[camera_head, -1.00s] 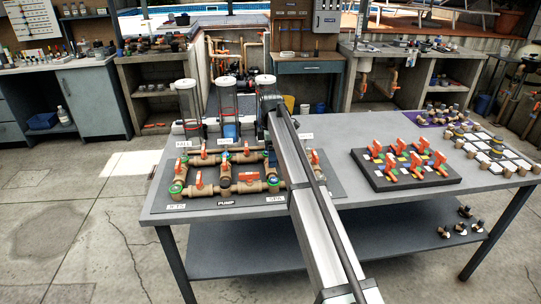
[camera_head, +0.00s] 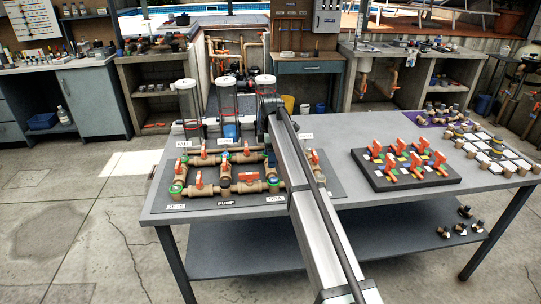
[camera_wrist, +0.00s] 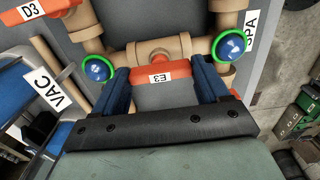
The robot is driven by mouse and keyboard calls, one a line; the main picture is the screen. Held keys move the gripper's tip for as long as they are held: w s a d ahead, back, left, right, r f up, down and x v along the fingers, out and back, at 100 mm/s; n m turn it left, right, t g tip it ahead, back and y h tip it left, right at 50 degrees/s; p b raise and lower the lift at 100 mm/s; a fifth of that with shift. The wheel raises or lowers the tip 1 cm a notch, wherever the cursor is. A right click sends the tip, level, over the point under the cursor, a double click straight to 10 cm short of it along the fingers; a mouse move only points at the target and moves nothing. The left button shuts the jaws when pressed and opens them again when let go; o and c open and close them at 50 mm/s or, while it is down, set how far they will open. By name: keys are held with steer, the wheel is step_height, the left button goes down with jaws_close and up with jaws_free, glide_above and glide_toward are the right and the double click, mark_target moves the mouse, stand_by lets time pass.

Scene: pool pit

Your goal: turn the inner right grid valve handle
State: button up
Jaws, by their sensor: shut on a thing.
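The pipe grid with orange valve handles lies on the left part of the grey table; an orange handle (camera_head: 249,177) shows at its front. In the wrist view, an orange handle labelled E3 (camera_wrist: 157,76) sits on a tan pipe valve, between two blue caps with green rings (camera_wrist: 97,69). My gripper (camera_wrist: 160,80) has its blue fingers on either side of the E3 handle and is shut on it. Another orange handle, labelled D3 (camera_wrist: 28,12), is at the upper left. In the head view, my arm covers the grid's right part and hides the gripper and E3.
Clear cylinders (camera_head: 188,103) stand behind the grid. A black tray (camera_head: 377,181) with orange-handled valves and a white board (camera_head: 488,148) with fittings lie to the right. The grey tabletop (camera_head: 335,130) is bare between grid and tray.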

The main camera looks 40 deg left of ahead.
steer(key=shift+c, duration=0.5)
steer(key=shift+m, duration=0.4)
steer(key=m, duration=0.3)
steer(key=shift+m, duration=0.4)
steer(key=m, duration=0.8)
steer(key=shift+m, duration=0.4)
steer(key=m, duration=0.4)
steer(key=shift+m, duration=0.4)
